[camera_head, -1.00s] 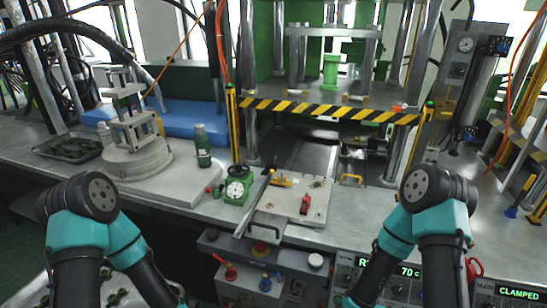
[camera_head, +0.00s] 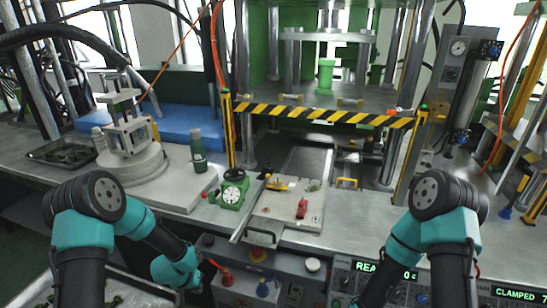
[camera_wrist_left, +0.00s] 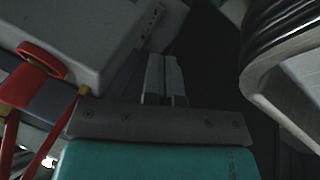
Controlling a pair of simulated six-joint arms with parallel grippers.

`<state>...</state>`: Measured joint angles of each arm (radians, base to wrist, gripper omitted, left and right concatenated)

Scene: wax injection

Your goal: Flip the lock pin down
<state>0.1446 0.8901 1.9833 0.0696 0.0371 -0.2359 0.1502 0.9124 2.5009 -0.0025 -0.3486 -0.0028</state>
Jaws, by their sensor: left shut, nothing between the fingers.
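A pale plate (camera_head: 272,217) lies on the bench in front of the press. On it are a small red upright part (camera_head: 302,208) and a yellow part with a dark handle (camera_head: 278,184). I cannot tell which of these is the lock pin. My left arm reaches in low at the left, below the bench edge and apart from the plate. In the left wrist view my left gripper (camera_wrist_left: 164,65) is shut and empty, beside a grey box (camera_wrist_left: 95,35) with a red round knob (camera_wrist_left: 41,60). My right gripper is out of view; only my right arm shows.
A yellow-black striped bar (camera_head: 320,113) crosses the press opening. Red and blue valves (camera_head: 263,288) and a control panel sit below the bench edge. A dark ribbed cylinder is close right in the wrist view.

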